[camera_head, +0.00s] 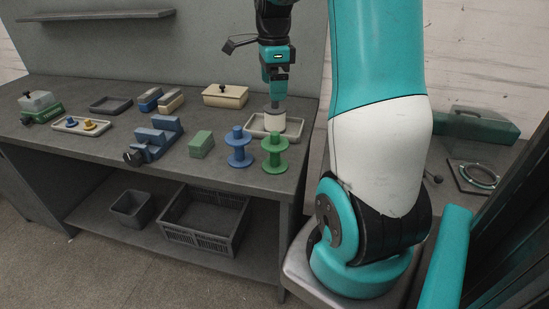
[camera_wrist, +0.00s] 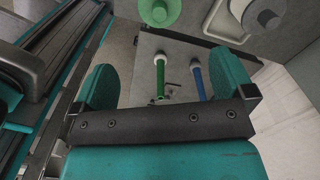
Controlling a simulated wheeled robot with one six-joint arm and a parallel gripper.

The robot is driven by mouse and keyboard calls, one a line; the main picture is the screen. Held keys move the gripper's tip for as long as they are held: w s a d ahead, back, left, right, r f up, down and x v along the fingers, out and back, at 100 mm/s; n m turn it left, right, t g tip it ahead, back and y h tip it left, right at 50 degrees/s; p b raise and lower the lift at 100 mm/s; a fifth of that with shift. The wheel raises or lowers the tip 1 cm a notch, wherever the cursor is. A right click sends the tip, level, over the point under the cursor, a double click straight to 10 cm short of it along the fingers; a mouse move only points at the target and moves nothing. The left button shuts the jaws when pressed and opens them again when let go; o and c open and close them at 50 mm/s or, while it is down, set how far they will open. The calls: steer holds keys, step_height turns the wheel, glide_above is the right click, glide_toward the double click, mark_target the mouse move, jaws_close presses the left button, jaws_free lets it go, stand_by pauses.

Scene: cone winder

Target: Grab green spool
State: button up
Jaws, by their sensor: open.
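The green spool (camera_head: 275,152) stands upright on the grey workbench near its front right edge, beside a blue spool (camera_head: 239,148). My gripper (camera_head: 277,98) is above and behind it in the head view, apart from it, over the area of a pale tray. In the wrist view my gripper (camera_wrist: 166,80) has its two teal fingers apart with nothing held between them. A pale green round piece (camera_wrist: 159,11), seemingly the green spool from above, shows at the top edge beyond the fingers, partly cut off.
A white cone (camera_head: 267,122) stands in a tray (camera_head: 256,134) behind the green spool. A green block (camera_head: 201,144) and a blue vise-like tool (camera_head: 155,139) lie to the left. Green (camera_wrist: 160,78) and blue (camera_wrist: 198,80) rods show below in the wrist view.

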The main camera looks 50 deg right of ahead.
mark_target(276, 133)
steer(key=shift+m, duration=0.4)
steer(key=f, duration=0.8)
steer(key=f+p, duration=0.1)
steer(key=f, duration=0.2)
steer(key=shift+s+d+f, duration=0.15)
steer(key=shift+d+f, duration=0.25)
steer(key=f, duration=0.2)
steer(key=f+p, duration=0.1)
steer(key=f, duration=0.2)
steer(key=shift+s+a+f, duration=0.15)
steer(key=shift+a+f, duration=0.1)
steer(key=shift+f, duration=0.1)
steer(key=c, duration=0.8)
steer(key=shift+r, duration=0.15)
